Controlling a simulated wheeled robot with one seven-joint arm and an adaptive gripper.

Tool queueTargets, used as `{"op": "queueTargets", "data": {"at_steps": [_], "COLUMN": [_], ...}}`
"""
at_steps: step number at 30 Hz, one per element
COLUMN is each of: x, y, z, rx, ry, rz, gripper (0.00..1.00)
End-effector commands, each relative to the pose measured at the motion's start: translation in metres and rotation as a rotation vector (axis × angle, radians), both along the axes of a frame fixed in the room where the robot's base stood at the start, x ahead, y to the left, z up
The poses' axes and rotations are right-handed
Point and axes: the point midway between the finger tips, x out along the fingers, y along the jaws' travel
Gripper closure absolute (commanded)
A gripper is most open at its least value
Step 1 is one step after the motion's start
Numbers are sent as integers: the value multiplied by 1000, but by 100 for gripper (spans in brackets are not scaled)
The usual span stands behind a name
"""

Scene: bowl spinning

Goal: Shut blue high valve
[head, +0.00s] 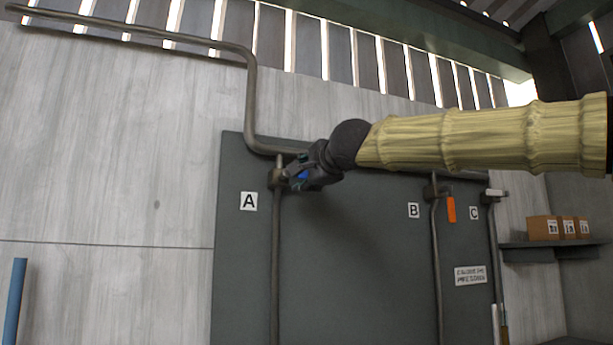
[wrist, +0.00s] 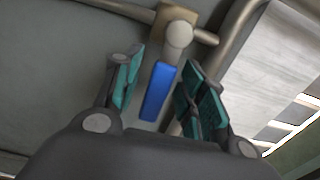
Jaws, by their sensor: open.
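The blue valve handle (wrist: 158,92) lies between the two teal-padded fingers of my gripper (wrist: 158,90) in the wrist view, with a gap on each side. The fingers are apart. The handle joins a round pale knob on a brassy valve body (wrist: 170,20) on the pipe. In the head view, my gripper (head: 296,174) is at the valve beside the label A (head: 249,201). Only a small patch of the blue handle (head: 302,175) shows there among the fingers. The valve body (head: 277,179) sits on the vertical pipe just left of my gripper.
An orange-handled valve (head: 450,209) hangs by label B (head: 413,210), and a pale-handled valve (head: 495,193) is by label C (head: 474,213). A dark panel (head: 350,270) backs the pipes. A shelf (head: 555,248) with boxes is at right. A blue pole (head: 15,300) stands at lower left.

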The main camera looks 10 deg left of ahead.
Motion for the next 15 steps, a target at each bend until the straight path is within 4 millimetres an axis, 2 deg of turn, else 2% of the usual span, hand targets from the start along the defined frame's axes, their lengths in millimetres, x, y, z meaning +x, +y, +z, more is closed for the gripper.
{"op": "queueTargets", "data": {"at_steps": [5,15], "x": [-15,-66], "y": [-11,-45], "z": [1,1], "rx": [1,1], "ry": [-1,-2], "rz": [0,0], "gripper": [59,59]}}
